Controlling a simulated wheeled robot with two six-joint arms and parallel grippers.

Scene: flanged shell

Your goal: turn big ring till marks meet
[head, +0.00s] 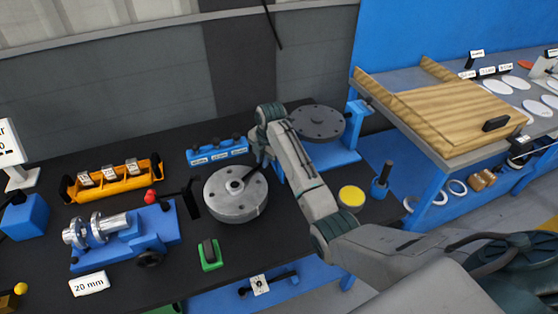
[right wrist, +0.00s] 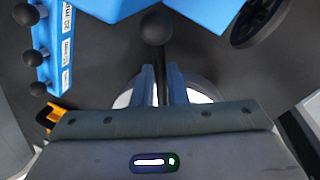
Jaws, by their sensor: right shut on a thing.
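The big ring is most likely the round grey flanged metal disc (head: 236,206) with a raised hub, lying on the black bench top. A dark rod with a ball end (right wrist: 156,27) shows in the right wrist view. My right gripper (head: 258,160) is at the far right side of the disc; in the right wrist view its fingers (right wrist: 162,85) are shut on the rod. The disc's pale surface (right wrist: 203,92) shows partly behind the fingers. I cannot make out the marks. My left gripper is not in view.
A blue holder with black knobs (head: 217,152) stands behind the disc. A blue fixture with a shaft (head: 150,228) and an orange rack (head: 112,178) are at left. A darker flanged disc (head: 316,122) sits on a blue stand behind my right arm. A green block (head: 210,256) is in front.

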